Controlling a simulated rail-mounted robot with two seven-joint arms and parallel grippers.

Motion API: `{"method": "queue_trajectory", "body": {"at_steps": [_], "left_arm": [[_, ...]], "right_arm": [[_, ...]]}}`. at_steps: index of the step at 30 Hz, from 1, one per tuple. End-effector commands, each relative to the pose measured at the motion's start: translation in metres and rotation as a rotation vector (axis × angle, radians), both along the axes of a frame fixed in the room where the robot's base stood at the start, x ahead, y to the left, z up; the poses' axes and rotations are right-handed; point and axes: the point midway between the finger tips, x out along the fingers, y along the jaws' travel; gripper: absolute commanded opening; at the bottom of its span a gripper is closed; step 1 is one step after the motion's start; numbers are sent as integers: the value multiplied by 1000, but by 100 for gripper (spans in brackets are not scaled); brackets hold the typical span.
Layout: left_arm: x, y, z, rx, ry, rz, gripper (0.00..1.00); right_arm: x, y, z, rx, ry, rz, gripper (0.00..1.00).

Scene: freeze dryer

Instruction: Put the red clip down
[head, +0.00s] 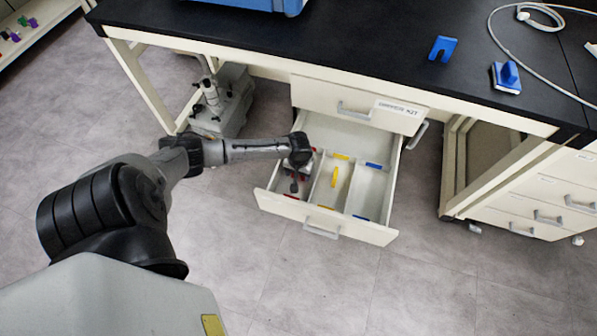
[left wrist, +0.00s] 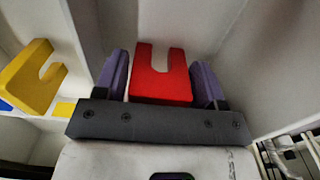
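The red clip (left wrist: 160,78) is a U-shaped block in the left wrist view, with its notch facing away from the gripper. In the head view my left gripper (head: 293,184) points down into the left compartment of the open drawer (head: 385,236); there the arm mostly hides the clip. Whether the clip touches the compartment floor I cannot tell. My right gripper is not in view.
A yellow clip (head: 334,177) stands in the middle compartment, also in the left wrist view (left wrist: 34,77). The right compartment (head: 367,190) looks empty. A blue clip (head: 442,48) and a blue-handled tool (head: 506,76) are on the black bench (head: 370,50). Dividers flank the gripper closely.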

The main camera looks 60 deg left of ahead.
Motion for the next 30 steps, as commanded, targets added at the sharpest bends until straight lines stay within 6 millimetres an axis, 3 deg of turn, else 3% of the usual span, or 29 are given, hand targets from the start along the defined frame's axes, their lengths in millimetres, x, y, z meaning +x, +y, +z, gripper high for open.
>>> {"method": "queue_trajectory", "body": {"at_steps": [5,14,30], "left_arm": [[0,0,0,1,1,0,80],[0,0,3,1,1,-2,80],[0,0,97,0,0,-2,80]], "right_arm": [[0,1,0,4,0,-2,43],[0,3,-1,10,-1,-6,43],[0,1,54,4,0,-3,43]]}}
